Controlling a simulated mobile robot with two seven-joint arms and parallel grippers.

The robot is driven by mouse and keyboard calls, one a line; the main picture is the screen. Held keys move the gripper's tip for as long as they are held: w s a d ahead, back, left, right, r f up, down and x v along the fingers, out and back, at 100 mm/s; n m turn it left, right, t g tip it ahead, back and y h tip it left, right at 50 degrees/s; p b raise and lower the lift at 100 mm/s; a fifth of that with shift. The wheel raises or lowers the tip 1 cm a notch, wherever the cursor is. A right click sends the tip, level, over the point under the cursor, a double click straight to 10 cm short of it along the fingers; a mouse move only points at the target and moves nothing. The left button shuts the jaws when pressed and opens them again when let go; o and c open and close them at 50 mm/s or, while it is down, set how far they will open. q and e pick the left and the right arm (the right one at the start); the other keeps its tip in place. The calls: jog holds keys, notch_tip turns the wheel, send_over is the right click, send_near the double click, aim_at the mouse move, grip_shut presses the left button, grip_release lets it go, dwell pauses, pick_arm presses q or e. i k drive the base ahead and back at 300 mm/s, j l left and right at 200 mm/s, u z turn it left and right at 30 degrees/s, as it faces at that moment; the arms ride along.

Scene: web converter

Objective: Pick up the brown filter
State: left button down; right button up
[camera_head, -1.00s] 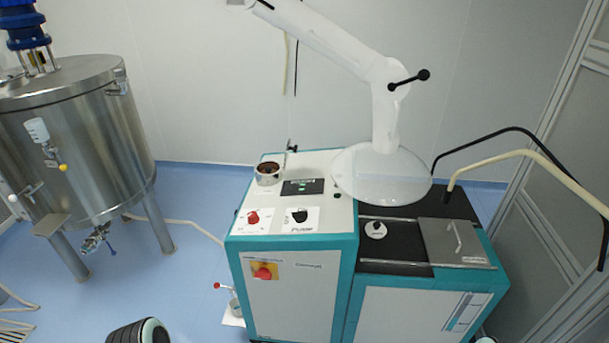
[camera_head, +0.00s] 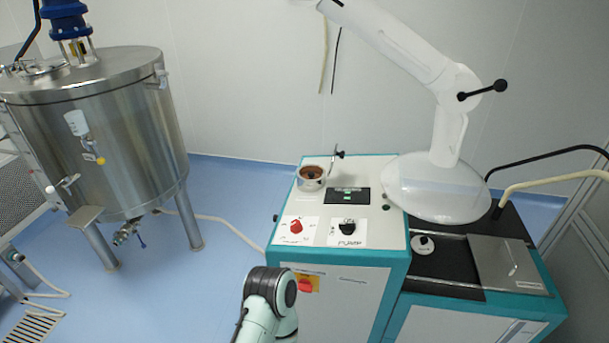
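A small round metal cup with a brown inside (camera_head: 312,173) stands on the back left of the white and teal machine top; the brown part looks like the brown filter, seen from above. A thin metal rod with a black knob rises right behind it. Part of my arm (camera_head: 265,305) shows at the bottom centre, in front of the machine and well below the cup. Neither gripper's fingers are in view. Nothing touches the cup.
The machine top (camera_head: 385,232) carries a red knob, a black pump switch and a small display beside the cup. A white extraction hood (camera_head: 436,187) hangs over its right part. A steel tank (camera_head: 110,140) stands left. Blue floor lies between.

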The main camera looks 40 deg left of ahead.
aim_at(310, 175)
jog(key=i+j, duration=0.1)
jog(key=j, duration=1.2)
jog(key=i+j, duration=0.15)
jog(key=j, duration=1.2)
jog(key=i+j, duration=0.15)
jog(key=j, duration=0.5)
